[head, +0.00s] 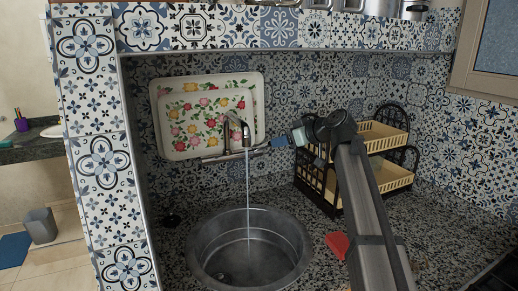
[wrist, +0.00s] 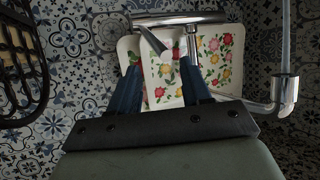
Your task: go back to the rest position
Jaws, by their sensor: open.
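My gripper (head: 279,142) is in front of the tiled wall, just right of the wall faucet (head: 227,130) in the head view. In the wrist view my gripper (wrist: 160,66) has its two blue fingers spread, with nothing held between them. A metal lever on the faucet (wrist: 152,40) shows just beyond the fingertips there; I cannot tell whether they touch. A stream of water (head: 248,185) runs from the spout into the round metal sink (head: 205,250).
A flowered tray (head: 165,88) leans on the wall behind the faucet. A dark rack with cream baskets (head: 395,178) stands close to my arm on the right. A red object (head: 337,243) lies on the speckled counter (head: 440,230). A tiled pillar (head: 95,150) bounds the left.

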